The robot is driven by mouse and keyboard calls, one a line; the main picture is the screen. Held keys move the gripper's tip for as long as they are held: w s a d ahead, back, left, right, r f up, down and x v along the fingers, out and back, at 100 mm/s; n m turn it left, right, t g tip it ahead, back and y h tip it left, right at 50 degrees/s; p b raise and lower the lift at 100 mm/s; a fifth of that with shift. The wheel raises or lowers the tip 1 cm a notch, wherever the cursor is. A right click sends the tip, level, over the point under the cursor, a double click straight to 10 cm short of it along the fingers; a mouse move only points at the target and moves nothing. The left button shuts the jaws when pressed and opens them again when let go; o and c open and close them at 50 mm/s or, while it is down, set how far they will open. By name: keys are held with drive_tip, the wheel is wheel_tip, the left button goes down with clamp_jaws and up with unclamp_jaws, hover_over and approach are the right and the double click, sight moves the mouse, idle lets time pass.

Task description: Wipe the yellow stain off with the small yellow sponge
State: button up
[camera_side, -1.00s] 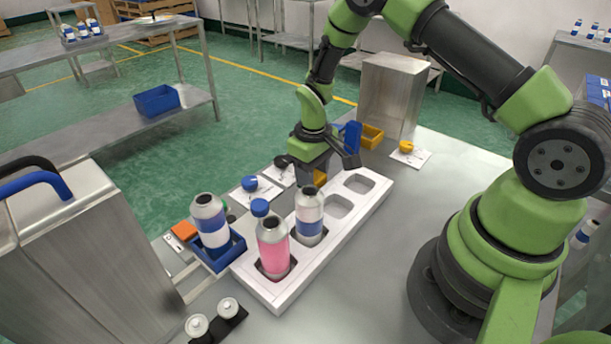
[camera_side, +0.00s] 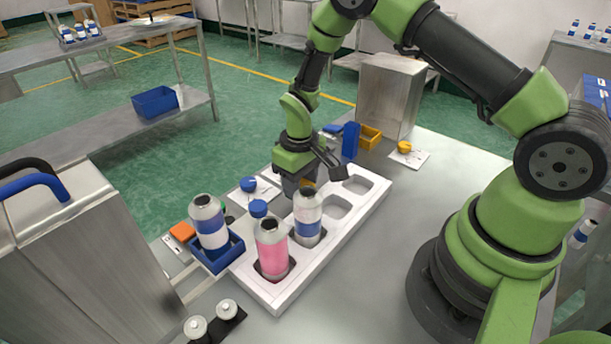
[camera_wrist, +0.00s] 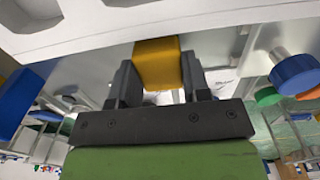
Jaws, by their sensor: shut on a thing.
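My gripper (camera_side: 296,186) is shut on the small yellow sponge (camera_wrist: 158,62), which sits between the two dark fingers in the wrist view. In the side view the gripper is low, just behind the white tray (camera_side: 345,226), beside the blue-and-white bottle (camera_side: 308,212). In the wrist view the tray's edge (camera_wrist: 150,32) is close in front of the sponge; whether they touch cannot be told. I cannot make out the yellow stain in either view; the gripper hides part of the table behind the tray.
A bottle with pink contents (camera_side: 271,248) stands in the tray, and another bottle (camera_side: 209,225) stands in a blue holder (camera_side: 232,254). The right tabletop is clear.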

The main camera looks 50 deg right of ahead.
drive_tip(key=shift+a, duration=0.9)
drive_tip(key=shift+f, duration=0.1)
drive_tip(key=shift+d, duration=0.1)
drive_tip(key=shift+d, duration=0.6)
drive_tip(key=shift+d+r, duration=0.15)
drive_tip(key=shift+d, duration=1.05)
drive_tip(key=shift+d+r, duration=0.1)
drive_tip(key=shift+d, duration=1.1)
wheel_tip(320, 180, up, 6)
